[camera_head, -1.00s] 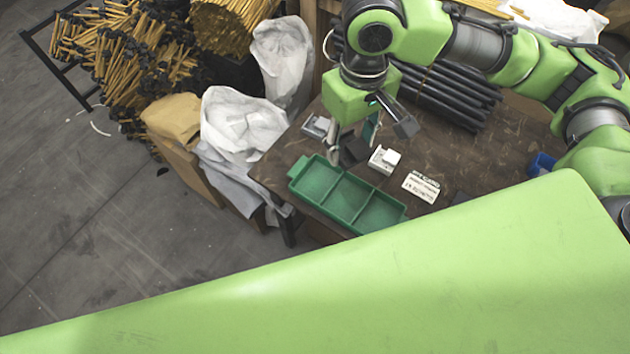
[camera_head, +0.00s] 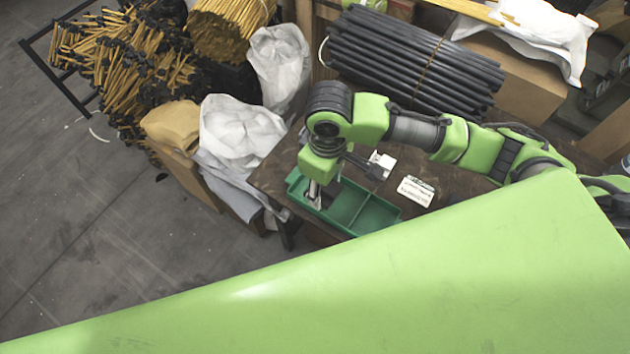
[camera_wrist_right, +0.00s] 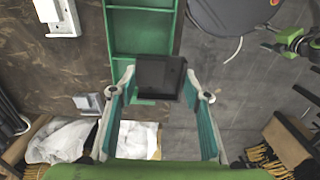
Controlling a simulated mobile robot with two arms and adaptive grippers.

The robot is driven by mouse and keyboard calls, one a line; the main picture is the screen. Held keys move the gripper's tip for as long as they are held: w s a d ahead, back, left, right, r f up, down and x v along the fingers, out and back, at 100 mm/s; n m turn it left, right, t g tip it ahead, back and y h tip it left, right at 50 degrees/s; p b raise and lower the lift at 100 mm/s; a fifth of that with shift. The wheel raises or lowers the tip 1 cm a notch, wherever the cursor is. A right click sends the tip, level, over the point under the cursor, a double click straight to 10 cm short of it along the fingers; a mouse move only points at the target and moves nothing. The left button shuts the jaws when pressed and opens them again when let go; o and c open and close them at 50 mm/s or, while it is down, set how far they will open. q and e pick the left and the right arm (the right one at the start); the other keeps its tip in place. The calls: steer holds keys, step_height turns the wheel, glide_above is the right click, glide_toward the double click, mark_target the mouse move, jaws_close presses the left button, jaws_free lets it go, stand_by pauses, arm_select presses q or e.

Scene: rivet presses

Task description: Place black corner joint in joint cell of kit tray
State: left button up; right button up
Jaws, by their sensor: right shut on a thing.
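My right gripper (camera_head: 316,194) is over the left end compartment of the green kit tray (camera_head: 388,229) in the head view. In the right wrist view, its teal-padded fingers (camera_wrist_right: 160,95) are shut on the black corner joint (camera_wrist_right: 158,78), a dark blocky piece. The joint hides part of the tray's near end there, and the tray (camera_wrist_right: 140,47) runs away behind it. Whether the joint touches the tray floor I cannot tell. In the head view the joint is mostly hidden by the gripper.
A white block (camera_head: 383,160) and a white printed card (camera_head: 416,191) lie on the brown table behind the tray. White bags (camera_head: 238,130) stand at left. A bundle of black tubes (camera_head: 415,60) lies at the back.

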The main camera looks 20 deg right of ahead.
steer(key=w+f, duration=0.6)
steer(key=shift+w+a+f, duration=0.1)
steer(key=shift+w+f, duration=0.1)
steer(key=shift+f, duration=1.65)
steer(key=o, duration=0.8)
steer(key=shift+f, duration=0.1)
steer(key=shift+c, duration=0.2)
step_height(320, 180, up, 12)
